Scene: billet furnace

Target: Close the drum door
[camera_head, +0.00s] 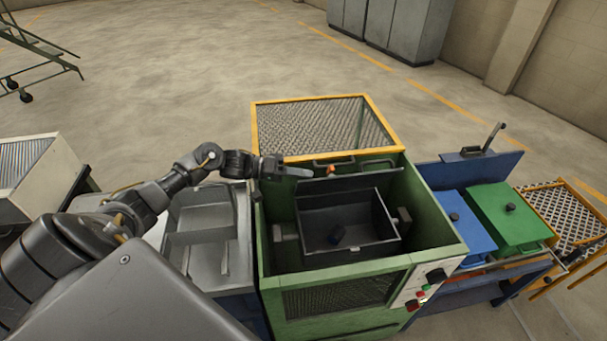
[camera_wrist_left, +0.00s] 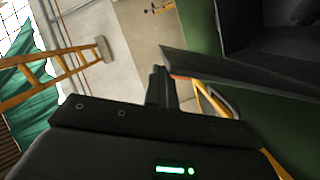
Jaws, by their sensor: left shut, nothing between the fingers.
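The green machine (camera_head: 428,215) stands open at the top. A dark panel (camera_head: 350,183), which looks like the drum door, stands raised along the drum's back edge. My left gripper (camera_head: 276,168) is shut and empty, at the panel's back left end. In the left wrist view, the gripper (camera_wrist_left: 163,88) is beside the end of a dark panel edge (camera_wrist_left: 235,78); I cannot tell whether they touch. My right gripper is not in view.
The machine's yellow-framed mesh cover (camera_head: 325,122) stands open behind the drum. A grey metal tray unit (camera_head: 205,225) is at the left. Blue (camera_head: 465,225) and green (camera_head: 505,215) lidded boxes are at the right.

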